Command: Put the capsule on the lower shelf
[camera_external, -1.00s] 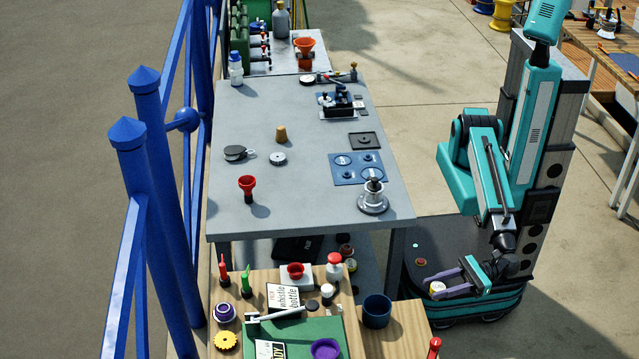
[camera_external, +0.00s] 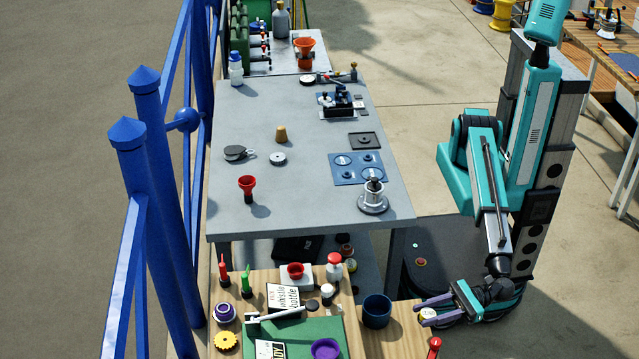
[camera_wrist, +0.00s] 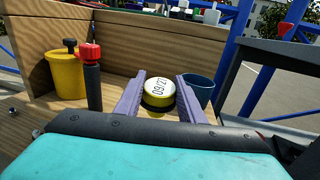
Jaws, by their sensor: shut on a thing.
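The capsule (camera_external: 428,314) is a short round piece with a pale, yellow-rimmed face; in the wrist view the capsule (camera_wrist: 159,92) shows the print "09/21". My gripper (camera_external: 424,311) has its purple fingers shut on it, one on each side. It is held beside the right end of the wooden bench, right of the blue cup. The lower shelf (camera_external: 371,276) lies under the grey table, up and left of my gripper. The tabletop hides much of it. A dark box (camera_external: 297,247) and small jars stand on it.
The blue cup (camera_external: 377,311) stands on the wooden bench (camera_external: 403,338) near my gripper. A red-topped handle (camera_wrist: 91,72) and a yellow pot (camera_wrist: 66,76) show at left in the wrist view. A table leg (camera_external: 396,262) borders the shelf's right side.

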